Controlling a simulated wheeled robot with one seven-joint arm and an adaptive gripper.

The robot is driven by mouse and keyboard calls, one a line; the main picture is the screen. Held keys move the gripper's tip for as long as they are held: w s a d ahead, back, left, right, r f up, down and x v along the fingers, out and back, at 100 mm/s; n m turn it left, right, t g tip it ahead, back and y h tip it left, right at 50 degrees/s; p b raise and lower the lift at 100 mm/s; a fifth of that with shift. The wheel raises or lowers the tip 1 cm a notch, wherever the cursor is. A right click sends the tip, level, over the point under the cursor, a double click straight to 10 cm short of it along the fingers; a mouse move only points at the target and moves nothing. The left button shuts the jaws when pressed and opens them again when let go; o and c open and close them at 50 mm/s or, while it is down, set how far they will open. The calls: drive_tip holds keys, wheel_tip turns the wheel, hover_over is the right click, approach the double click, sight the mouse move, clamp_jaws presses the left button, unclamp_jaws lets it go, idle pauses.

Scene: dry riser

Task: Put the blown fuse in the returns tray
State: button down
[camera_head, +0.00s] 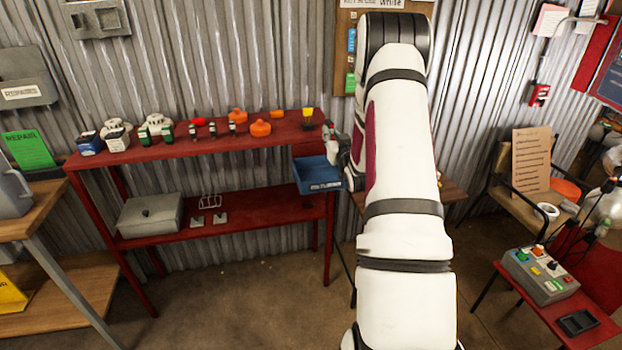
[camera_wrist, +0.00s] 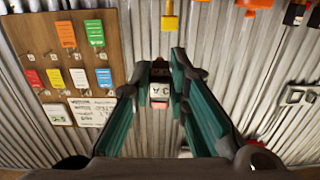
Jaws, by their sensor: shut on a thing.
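My gripper (camera_wrist: 160,88) is shut on a small block with a white, lettered face and a dark end, seemingly the fuse (camera_wrist: 160,92). The teal-lined fingers are on either side of it. In the head view my gripper (camera_head: 334,150) is small and partly hidden by my arm, just above the blue tray's right side. The blue tray (camera_head: 318,184) is at the right end of the red shelf, with a label too small to read, so I cannot tell whether it is the returns tray. Its right side is hidden behind my arm.
The red shelf (camera_head: 230,145) holds several small fuse-like blocks, orange knobs (camera_head: 260,128) and white parts. A grey box (camera_head: 150,213) stands on its lower level. A tag board (camera_wrist: 68,65) hangs on the corrugated wall. A control box (camera_head: 540,274) stands at the right.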

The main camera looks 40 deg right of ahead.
drive_tip(key=b+x, duration=0.1)
drive_tip(key=x, duration=0.4)
drive_tip(key=shift+d+f+b, duration=0.2)
drive_tip(key=shift+b, duration=0.1)
wheel_tip(320, 180, down, 6)
drive_tip(key=shift+r+b, duration=0.15)
drive_tip(key=shift+b, duration=1.1)
drive_tip(key=c, duration=1.5)
unclamp_jaws()
drive_tip(key=shift+o, duration=0.2)
drive_tip(key=shift+s, duration=0.1)
drive_tip(key=v, duration=1.2)
drive_tip(key=shift+a, duration=0.1)
